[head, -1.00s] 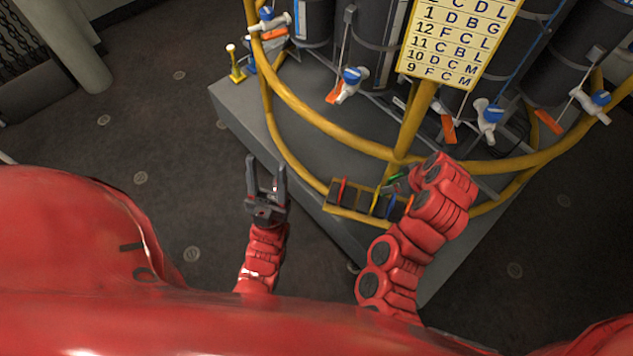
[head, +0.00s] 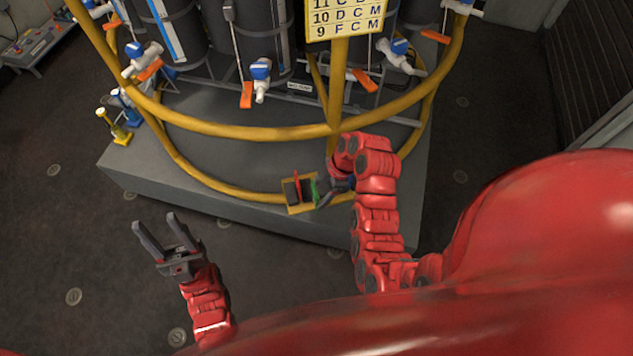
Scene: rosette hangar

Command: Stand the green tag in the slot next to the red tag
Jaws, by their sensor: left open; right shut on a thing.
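The red tag (head: 297,184) stands upright in the small dark rack with a yellow edge (head: 302,208), at the platform's front. The green tag (head: 315,192) is upright just right of the red tag. My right gripper (head: 322,194) is shut on the green tag, reaching in from the right at the rack. I cannot tell whether the green tag's lower end is inside a slot. My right arm hides the right part of the rack. My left gripper (head: 155,224) is open and empty, off to the left above the floor, well apart from the rack.
A yellow tubular rail (head: 240,131) curves around the grey platform (head: 130,170), above and behind the rack. Dark cylinders with blue-handled valves (head: 261,72) and orange flags stand behind it. A yellow letter board (head: 345,18) is above.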

